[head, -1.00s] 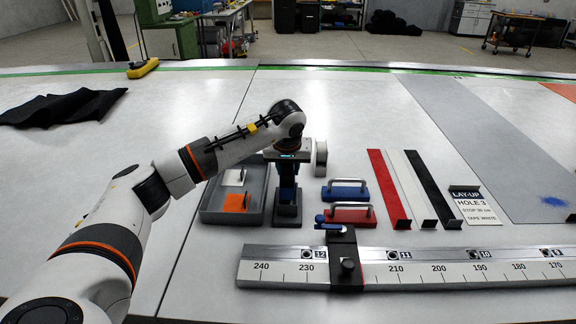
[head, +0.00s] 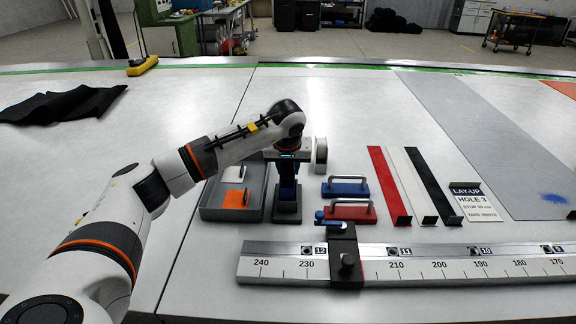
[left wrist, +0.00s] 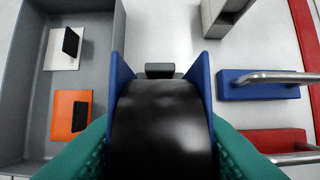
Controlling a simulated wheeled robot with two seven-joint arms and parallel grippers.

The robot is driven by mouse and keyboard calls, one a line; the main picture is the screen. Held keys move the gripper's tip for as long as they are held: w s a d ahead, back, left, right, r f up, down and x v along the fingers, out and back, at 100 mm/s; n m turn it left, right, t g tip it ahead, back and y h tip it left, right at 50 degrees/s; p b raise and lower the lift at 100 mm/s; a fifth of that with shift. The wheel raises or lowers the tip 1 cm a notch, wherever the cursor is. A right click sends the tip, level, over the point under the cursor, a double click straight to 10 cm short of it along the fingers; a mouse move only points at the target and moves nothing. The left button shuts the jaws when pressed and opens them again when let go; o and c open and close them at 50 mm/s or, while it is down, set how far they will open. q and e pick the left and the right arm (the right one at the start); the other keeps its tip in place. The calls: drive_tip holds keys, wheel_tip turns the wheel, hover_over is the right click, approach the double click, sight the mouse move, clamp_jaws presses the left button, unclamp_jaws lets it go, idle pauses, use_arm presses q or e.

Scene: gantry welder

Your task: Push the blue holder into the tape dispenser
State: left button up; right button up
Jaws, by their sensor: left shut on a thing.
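The blue holder (head: 287,188) stands upright under my left gripper (head: 287,168), in the dark grey tape dispenser (head: 287,215); how deep it sits I cannot tell. In the left wrist view the teal fingers of my left gripper (left wrist: 160,150) are shut on the blue holder, whose two blue side plates (left wrist: 120,72) flank a wide black band. A small dark part (left wrist: 160,70), probably of the dispenser, shows just beyond it. The fingertips are mostly hidden in the head view. My right gripper is out of view.
A grey tray (head: 210,214) with white and orange pieces stands close on the left. Blue (head: 346,188) and red (head: 350,213) handled blocks are on the right, with a white piece (head: 320,155) behind. A ruler rail (head: 440,268) runs along the front.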

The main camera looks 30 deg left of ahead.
use_arm(q)
drive_tip(key=shift+f, duration=0.45)
drive_tip(key=shift+f+b, duration=1)
drive_tip(key=shift+f, duration=0.25)
drive_tip(key=o, duration=1.2)
drive_tip(key=shift+c, duration=0.2)
drive_tip(key=b+v, duration=0.1)
drive_tip(key=v, duration=1.1)
drive_tip(key=shift+d, duration=0.1)
drive_tip(key=shift+s+f, duration=0.1)
